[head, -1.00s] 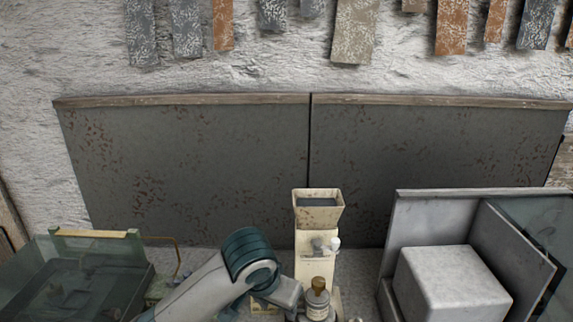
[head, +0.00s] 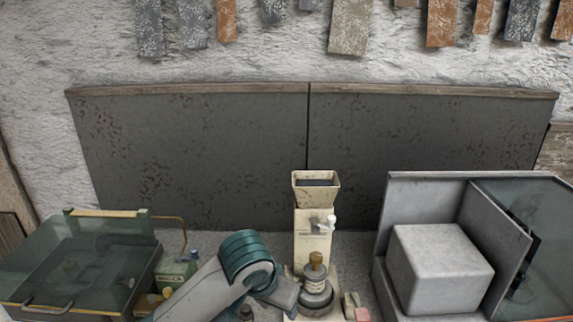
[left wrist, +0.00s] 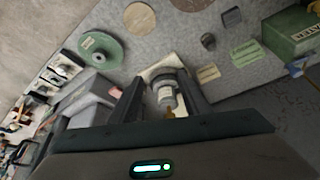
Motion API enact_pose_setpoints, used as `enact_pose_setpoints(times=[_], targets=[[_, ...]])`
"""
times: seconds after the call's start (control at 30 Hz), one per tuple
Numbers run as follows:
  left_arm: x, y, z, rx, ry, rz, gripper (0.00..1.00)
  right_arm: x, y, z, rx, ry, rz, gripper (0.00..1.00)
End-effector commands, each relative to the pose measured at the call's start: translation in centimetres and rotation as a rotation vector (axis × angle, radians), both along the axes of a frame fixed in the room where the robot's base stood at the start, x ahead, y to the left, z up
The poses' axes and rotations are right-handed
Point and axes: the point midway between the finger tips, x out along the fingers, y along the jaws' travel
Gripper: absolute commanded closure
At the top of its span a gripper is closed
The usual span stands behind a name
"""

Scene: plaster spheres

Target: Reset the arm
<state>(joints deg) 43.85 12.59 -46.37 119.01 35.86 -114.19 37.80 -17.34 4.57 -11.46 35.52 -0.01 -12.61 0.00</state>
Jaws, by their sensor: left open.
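My left arm (head: 208,288), pale grey with a dark teal joint, comes in from the lower left of the head view. My left gripper (head: 288,296) is beside a brown-topped bottle (head: 316,268) that stands on a round dark base. In the left wrist view my left gripper (left wrist: 162,92) has its two dark fingers apart, with the bottle (left wrist: 166,97) showing between them. I cannot tell whether a finger touches it. My right gripper is not in view.
A cream hopper machine (head: 313,225) stands behind the bottle. A grey open cabinet with a pale block (head: 440,268) is at the right. A glass-lidded case (head: 75,265) is at the left. A green disc (left wrist: 100,50) and several small items lie on the bench.

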Motion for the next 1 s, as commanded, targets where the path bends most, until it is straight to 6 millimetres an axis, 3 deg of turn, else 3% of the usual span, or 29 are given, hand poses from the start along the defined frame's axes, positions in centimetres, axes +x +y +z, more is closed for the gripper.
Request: enact_pose_setpoints(times=[0.47,0.73,1.0], targets=[[-3.0,0.1,-4.6,-0.096,0.025,-0.001,0.57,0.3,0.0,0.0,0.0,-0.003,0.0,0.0],[-7.1,1.8,-9.8,-0.176,0.041,0.042,0.57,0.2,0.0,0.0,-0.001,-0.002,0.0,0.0],[-12.2,5.5,-14.7,-0.196,0.042,0.12,0.57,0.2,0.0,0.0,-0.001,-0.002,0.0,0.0]])
